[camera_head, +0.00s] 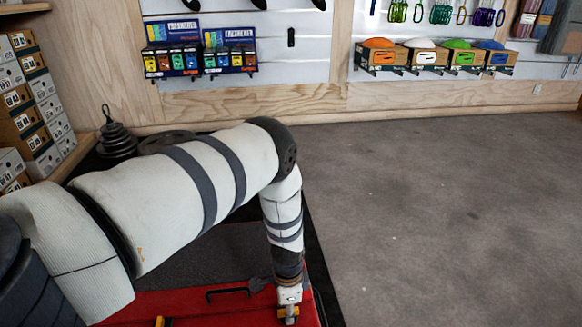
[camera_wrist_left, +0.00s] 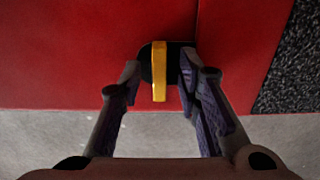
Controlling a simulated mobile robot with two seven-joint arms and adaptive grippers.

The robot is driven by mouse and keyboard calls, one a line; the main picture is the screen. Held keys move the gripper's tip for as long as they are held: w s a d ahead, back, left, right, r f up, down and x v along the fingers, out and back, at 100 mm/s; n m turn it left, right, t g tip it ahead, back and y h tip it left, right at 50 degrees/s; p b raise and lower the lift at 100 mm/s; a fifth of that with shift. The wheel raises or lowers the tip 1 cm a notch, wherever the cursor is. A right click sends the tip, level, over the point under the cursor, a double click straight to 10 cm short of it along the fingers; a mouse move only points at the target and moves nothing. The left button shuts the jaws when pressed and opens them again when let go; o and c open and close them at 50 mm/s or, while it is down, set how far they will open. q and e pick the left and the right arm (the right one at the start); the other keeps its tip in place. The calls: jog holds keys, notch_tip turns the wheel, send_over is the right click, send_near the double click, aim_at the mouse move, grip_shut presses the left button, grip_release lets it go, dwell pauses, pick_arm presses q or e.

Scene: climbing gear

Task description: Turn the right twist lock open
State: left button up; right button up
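The red case (camera_head: 225,306) lies at the bottom of the head view, with a dark handle (camera_head: 230,292) on it. One yellow twist lock (camera_head: 160,321) shows at the bottom edge, left of my arm. The right twist lock (camera_wrist_left: 159,72) is a yellow bar on a black base in the left wrist view; it points straight up and down there, across the red case's edge. My left gripper (camera_wrist_left: 161,70) is open, one finger on each side of this lock. The right finger is very close to the bar; contact is unclear. My right gripper is not in view.
A grey floor (camera_head: 440,200) lies open to the right. Shelves with boxes (camera_head: 30,100) stand at the left. Black stacked weights (camera_head: 117,138) stand behind my arm. Displays with coloured gear (camera_head: 430,57) hang on the back wall.

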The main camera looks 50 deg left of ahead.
pick_arm(q)
grip_shut()
jog(key=shift+n, duration=0.3)
jog(key=n+p, duration=0.1)
jog(key=n, duration=0.4)
jog(key=shift+n, duration=0.3)
jog(key=n, duration=0.5)
jog(key=shift+n, duration=0.3)
jog(key=n, duration=0.5)
jog(key=shift+n, duration=0.7)
